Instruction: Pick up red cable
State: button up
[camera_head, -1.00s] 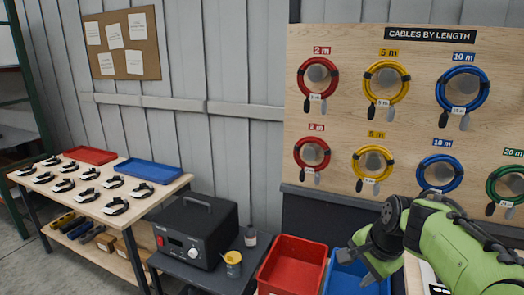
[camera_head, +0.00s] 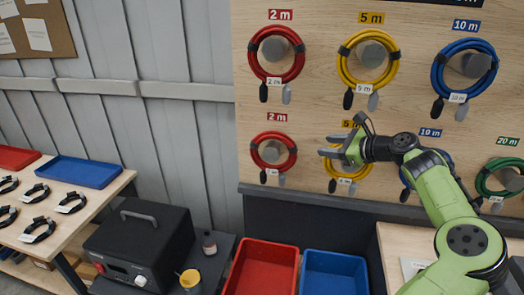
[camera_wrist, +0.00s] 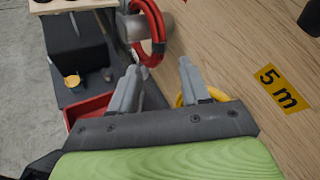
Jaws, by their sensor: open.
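Two coiled red cables hang on grey pegs on the wooden board, both under 2 m labels: an upper red cable (camera_head: 254,60) and a lower red cable (camera_head: 254,153). Each has a dark tie and a white tag. My gripper (camera_head: 325,146) is open and empty, in front of the lower yellow cable (camera_head: 333,170), to the right of the lower red cable. In the wrist view a red cable (camera_wrist: 155,22) on its peg shows beyond the open fingers of my gripper (camera_wrist: 157,80). Part of a yellow cable (camera_wrist: 182,97) shows behind the right finger.
An upper yellow cable (camera_head: 343,65), blue cables (camera_head: 438,75) and a green cable (camera_head: 481,181) hang on the same board (camera_head: 320,100). Below are a red bin (camera_head: 240,262) and a blue bin (camera_head: 335,255). A black box (camera_head: 140,245) stands lower left.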

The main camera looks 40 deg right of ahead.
aim_at(292, 144)
jog(key=x, duration=0.7)
jog(key=p+x, duration=0.1)
jog(key=x, duration=0.6)
jog(key=shift+w+a+f+p, duration=0.15)
jog(key=shift+f+p, duration=0.15)
jog(key=shift+f, duration=0.05)
jog(key=shift+s, duration=0.2)
jog(key=shift+c, duration=0.5)
grip_shut()
jog(key=shift+r, duration=0.15)
